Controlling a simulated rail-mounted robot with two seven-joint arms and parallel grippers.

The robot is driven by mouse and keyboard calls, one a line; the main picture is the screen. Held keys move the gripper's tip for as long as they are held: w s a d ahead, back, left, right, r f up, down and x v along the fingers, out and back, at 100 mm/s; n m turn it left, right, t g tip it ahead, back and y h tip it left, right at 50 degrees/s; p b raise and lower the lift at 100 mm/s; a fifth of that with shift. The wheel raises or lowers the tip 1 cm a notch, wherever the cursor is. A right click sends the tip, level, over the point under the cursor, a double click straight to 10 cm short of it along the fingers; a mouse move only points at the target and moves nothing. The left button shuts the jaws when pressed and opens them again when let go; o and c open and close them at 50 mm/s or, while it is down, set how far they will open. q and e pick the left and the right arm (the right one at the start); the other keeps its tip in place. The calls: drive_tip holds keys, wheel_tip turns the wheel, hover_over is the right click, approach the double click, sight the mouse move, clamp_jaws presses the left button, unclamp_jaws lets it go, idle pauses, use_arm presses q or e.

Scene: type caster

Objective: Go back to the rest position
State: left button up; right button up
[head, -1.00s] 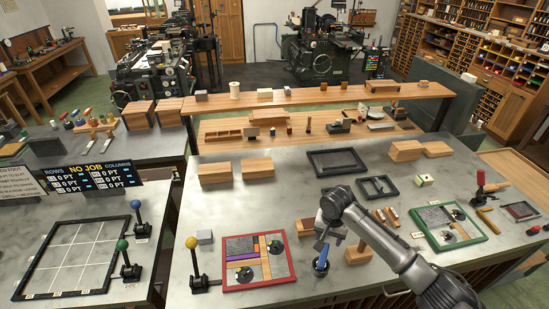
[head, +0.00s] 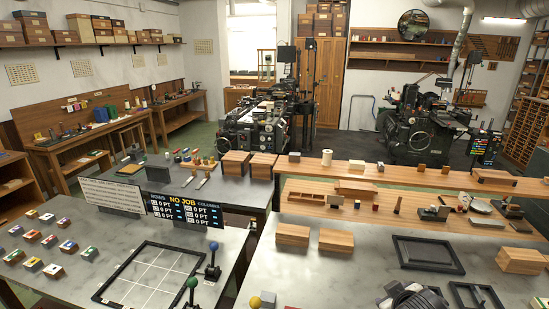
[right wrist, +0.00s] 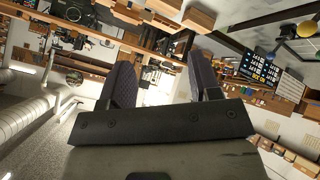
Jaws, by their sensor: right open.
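In the right wrist view my right gripper (right wrist: 163,75) is open, its two dark padded fingers well apart with nothing between them. That view is steeply tilted and shows the room beyond the fingers. In the head view only a dark, ribbed part of my right arm shows at the bottom edge, right of centre, over the grey bench (head: 300,278). The right fingertips are hidden there. My left arm and gripper are in neither view.
A gridded frame (head: 150,275) with blue- and green-knobbed levers (head: 212,262) lies at lower left. Wooden blocks (head: 292,235) and a dark tray (head: 428,253) stand on the bench, below a raised wooden shelf (head: 400,178). Presses (head: 268,130) stand behind.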

drive_tip(key=s+a+r+t+y+p, duration=0.15)
drive_tip(key=s+a+p, duration=0.3)
drive_tip(key=s, duration=0.85)
drive_tip(key=s+f+m+g+p, duration=0.1)
drive_tip(key=s+f, duration=0.3)
drive_tip(key=s, duration=0.4)
drive_tip(key=s+a+f+m+g+p, duration=0.1)
drive_tip(key=s+f+g+p, duration=0.1)
drive_tip(key=s, duration=0.6)
drive_tip(key=s+a+f+g+p, duration=0.1)
drive_tip(key=s+f+g+p, duration=0.1)
drive_tip(key=s+f, duration=0.4)
drive_tip(key=shift+s+f+m+g, duration=0.25)
drive_tip(key=shift+s+m+g, duration=0.15)
drive_tip(key=shift+s+g, duration=0.65)
drive_tip(key=shift+s+y, duration=0.15)
drive_tip(key=shift+y, duration=0.1)
